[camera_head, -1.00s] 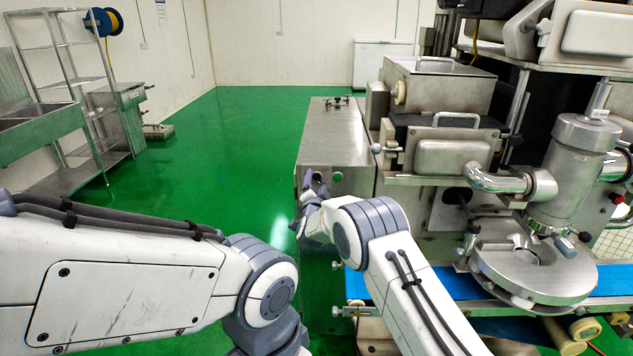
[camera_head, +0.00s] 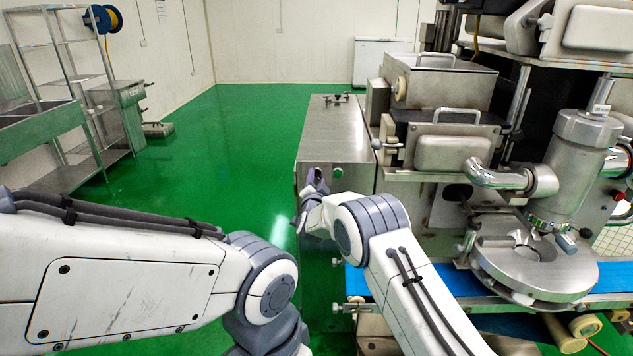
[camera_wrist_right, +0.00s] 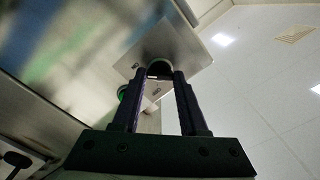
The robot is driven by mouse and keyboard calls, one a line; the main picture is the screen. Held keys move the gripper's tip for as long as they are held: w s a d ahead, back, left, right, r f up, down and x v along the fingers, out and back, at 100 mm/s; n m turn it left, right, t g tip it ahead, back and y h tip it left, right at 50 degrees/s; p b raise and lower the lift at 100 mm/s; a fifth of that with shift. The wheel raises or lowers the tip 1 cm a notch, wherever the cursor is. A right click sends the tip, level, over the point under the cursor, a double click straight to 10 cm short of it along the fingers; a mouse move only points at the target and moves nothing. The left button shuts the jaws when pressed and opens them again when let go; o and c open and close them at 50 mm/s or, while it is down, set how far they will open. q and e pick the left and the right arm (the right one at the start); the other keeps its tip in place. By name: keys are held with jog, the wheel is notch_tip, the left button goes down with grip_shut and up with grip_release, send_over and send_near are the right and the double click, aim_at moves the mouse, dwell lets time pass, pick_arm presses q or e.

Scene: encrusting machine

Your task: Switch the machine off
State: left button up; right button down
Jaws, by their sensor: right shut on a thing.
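The machine (camera_head: 455,150) stands at the right, with a steel cabinet (camera_head: 337,135) at its left side. On the cabinet's end panel is a green button (camera_head: 337,172). The knob's setting is hidden by the fingers. Of my left arm only links show at the lower left; its gripper is out of view.
A blue conveyor belt (camera_head: 355,281) runs below the round steel disc (camera_head: 535,268) at the right. A steel sink and shelf rack (camera_head: 75,100) stand at the far left. The green floor (camera_head: 230,150) between is clear.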

jog(key=n+b, duration=0.2)
jog(key=n, duration=0.1)
jog(key=shift+f, duration=0.15)
jog(key=n+b, duration=0.1)
jog(key=n, duration=0.2)
jog(key=shift+n, duration=0.4)
jog(key=n, duration=0.4)
jog(key=shift+n, duration=0.3)
jog(key=n, duration=0.5)
jog(key=shift+n, duration=0.4)
jog(key=shift+c, duration=2.2)
grip_release()
jog(key=shift+s, duration=0.15)
